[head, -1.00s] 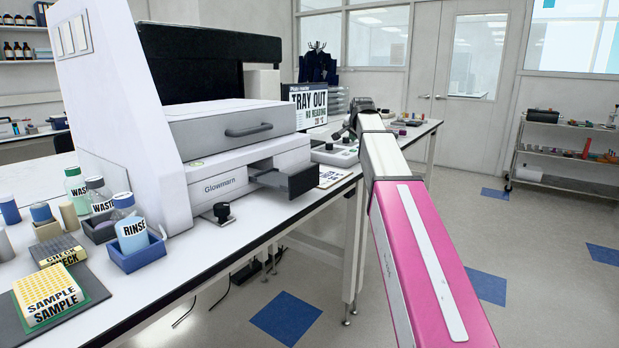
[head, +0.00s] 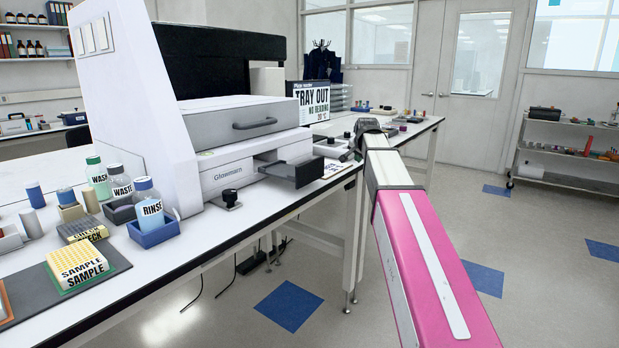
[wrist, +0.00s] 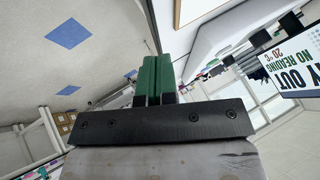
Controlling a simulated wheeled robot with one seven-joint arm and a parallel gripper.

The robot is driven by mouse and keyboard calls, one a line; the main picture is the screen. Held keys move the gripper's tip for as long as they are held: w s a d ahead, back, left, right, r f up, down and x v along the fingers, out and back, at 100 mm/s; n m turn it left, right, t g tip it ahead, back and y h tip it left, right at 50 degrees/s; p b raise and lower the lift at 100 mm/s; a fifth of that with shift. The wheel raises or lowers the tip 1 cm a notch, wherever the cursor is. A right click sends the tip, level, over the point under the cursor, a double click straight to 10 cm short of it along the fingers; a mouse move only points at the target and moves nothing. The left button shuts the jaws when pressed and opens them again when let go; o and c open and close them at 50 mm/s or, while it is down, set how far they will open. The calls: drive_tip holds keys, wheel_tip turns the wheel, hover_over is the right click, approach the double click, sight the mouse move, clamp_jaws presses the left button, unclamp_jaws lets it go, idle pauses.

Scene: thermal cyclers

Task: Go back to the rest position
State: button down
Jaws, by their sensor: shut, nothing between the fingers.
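My gripper (wrist: 151,78) shows in the wrist view as two green fingers pressed together above a black bracket, with nothing between them. In the head view my pink arm stretches forward to the right of the bench, and its dark far end (head: 367,128) is near the bench's edge; the fingers are hidden there. The Glowmarn instrument (head: 250,160) stands on the bench with its dark tray (head: 297,172) out at the front. The sign reading TRAY OUT, NO READING (head: 314,102) stands behind it and also shows at the right of the wrist view (wrist: 297,62).
The white bench (head: 215,235) fills the left. It holds a yellow SAMPLE box (head: 80,262), a RINSE bottle (head: 150,207) in a blue holder and WASTE bottles (head: 98,178). A shelf cart (head: 570,150) stands by the right wall. Open floor lies right of the bench.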

drive_tip(key=s+f+n+g, duration=0.2)
drive_tip(key=s+f, duration=0.6)
drive_tip(key=f, duration=0.5)
drive_tip(key=s+f+n+g, duration=0.2)
drive_tip(key=s+f, duration=0.6)
drive_tip(key=f, duration=0.5)
drive_tip(key=s+f+n+g, duration=0.4)
drive_tip(key=s+f, duration=1)
drive_tip(key=s, duration=0.4)
drive_tip(key=shift+s+a+f, duration=0.2)
drive_tip(key=shift+a+f, duration=0.05)
drive_tip(key=shift+f, duration=0.05)
